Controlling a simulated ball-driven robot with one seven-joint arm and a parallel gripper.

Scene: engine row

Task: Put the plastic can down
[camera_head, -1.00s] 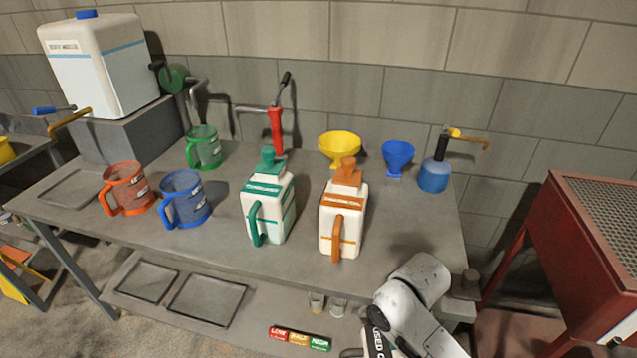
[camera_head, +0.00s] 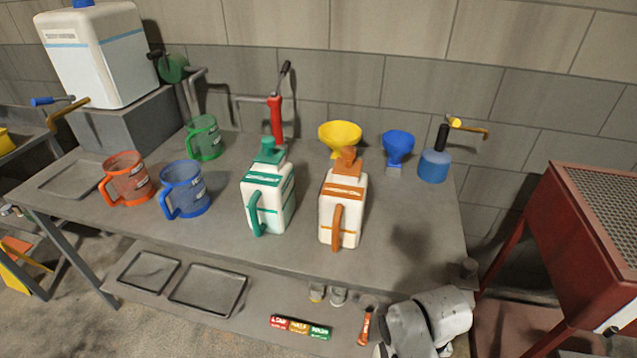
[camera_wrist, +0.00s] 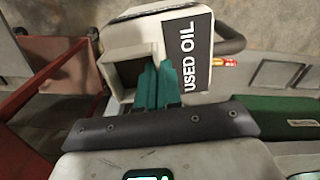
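The plastic can (camera_wrist: 188,28) is a white container with a black "USED OIL" label, a dark square opening and a dark handle, seen in the wrist view. My gripper (camera_wrist: 160,68) has two teal fingers close together at the edge of the opening, and it appears shut on the can there. The exact contact is partly hidden between the fingers. In the head view my arm reaches down at the bottom right, in front of the bench, and neither the can nor the fingers can be made out. What lies under the can is not clear.
The grey bench (camera_head: 300,255) carries several coloured jugs, two white-bodied jugs, funnels and a blue bottle (camera_head: 433,167). Its front right top is clear. The lower shelf holds two black trays (camera_head: 207,290) and small coloured containers (camera_head: 300,327). A red cabinet (camera_head: 590,260) stands right.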

